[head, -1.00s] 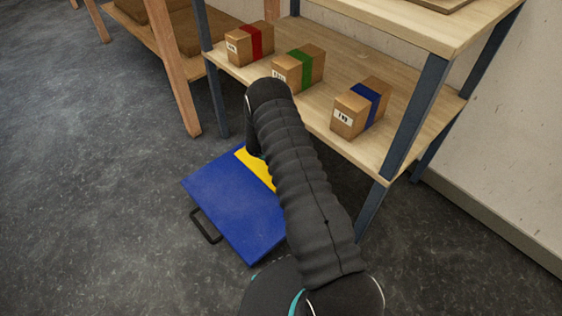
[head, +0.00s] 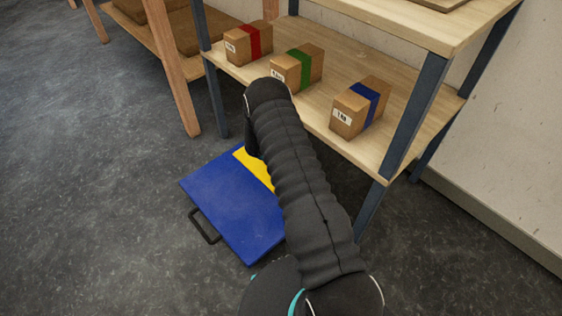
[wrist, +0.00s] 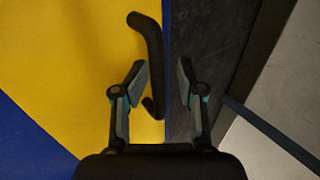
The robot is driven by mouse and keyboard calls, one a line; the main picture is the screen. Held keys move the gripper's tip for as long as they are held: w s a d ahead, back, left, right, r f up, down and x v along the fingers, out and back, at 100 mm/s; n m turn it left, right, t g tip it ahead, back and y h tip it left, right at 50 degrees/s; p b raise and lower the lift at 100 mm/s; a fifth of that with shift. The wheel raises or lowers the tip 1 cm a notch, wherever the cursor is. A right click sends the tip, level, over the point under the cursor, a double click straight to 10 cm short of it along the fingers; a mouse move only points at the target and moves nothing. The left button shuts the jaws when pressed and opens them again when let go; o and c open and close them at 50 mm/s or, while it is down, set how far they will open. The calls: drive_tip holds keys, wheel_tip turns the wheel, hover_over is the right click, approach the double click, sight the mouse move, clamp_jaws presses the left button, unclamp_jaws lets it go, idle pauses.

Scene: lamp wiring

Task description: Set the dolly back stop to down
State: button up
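The dolly (head: 225,205) is a blue flat deck on the floor with a yellow panel (head: 253,168) at its far side. In the wrist view the yellow panel (wrist: 90,50) fills the left, with blue at its lower left. A black bent bar (wrist: 153,55) stands out near the panel's right edge; I cannot tell surely whether it belongs to the back stop. My gripper (wrist: 162,75) is open, with the bar's lower part between its fingers, closer to the left one. I see no clear grip on it. My arm hides the gripper and the dolly's right part in the head view.
A shelf (head: 330,75) above the dolly holds boxes with red (head: 249,42), green (head: 297,68) and blue (head: 361,107) bands. Its dark leg (head: 370,212) stands right of my arm. A black handle (head: 204,227) is on the dolly's left side. Floor at left is clear.

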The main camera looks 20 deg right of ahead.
drive_tip(key=v, duration=1.2)
idle(0.3)
drive_tip(key=s+m+g, duration=0.3)
drive_tip(key=s+m, duration=0.5)
drive_tip(key=m, duration=0.5)
drive_tip(key=s+a+r+m+t+y, duration=0.2)
drive_tip(key=s+r+m, duration=0.7)
drive_tip(key=r, duration=0.5)
drive_tip(key=s+a+r+m+t+y, duration=0.2)
drive_tip(key=s+r+m, duration=0.7)
drive_tip(key=r, duration=0.5)
drive_tip(key=s+a+r+m+t+y, duration=0.2)
drive_tip(key=s+a+r+m, duration=0.2)
drive_tip(key=s+r+m, duration=0.5)
drive_tip(key=v, duration=0.6)
drive_tip(key=shift+r, duration=0.4)
